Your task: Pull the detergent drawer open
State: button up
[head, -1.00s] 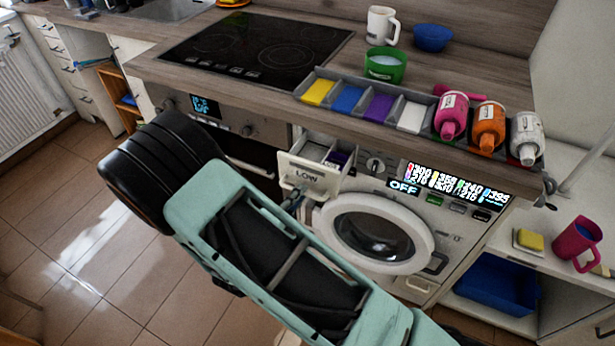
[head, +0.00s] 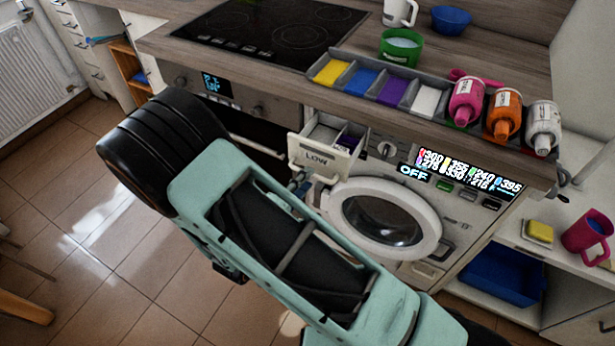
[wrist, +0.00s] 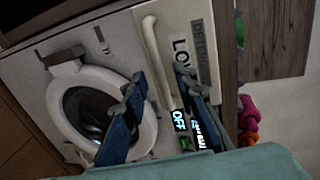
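The detergent drawer (head: 318,157), white with a LOW label, sticks out of the washer's upper left, its compartments showing from above. In the wrist view the drawer front (wrist: 182,25) carries a pale bar handle (wrist: 157,60). In the head view my arm hides most of the gripper, just below the drawer.
The washer's round door (head: 425,225) is below right of the drawer; its display (head: 470,172) reads OFF. A divided tray (head: 318,77) and several bottles (head: 503,112) stand on the counter (head: 300,92) above. Open floor (head: 75,230) lies to the left.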

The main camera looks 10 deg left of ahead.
jog(key=v, duration=1)
jog(key=shift+w, duration=0.15)
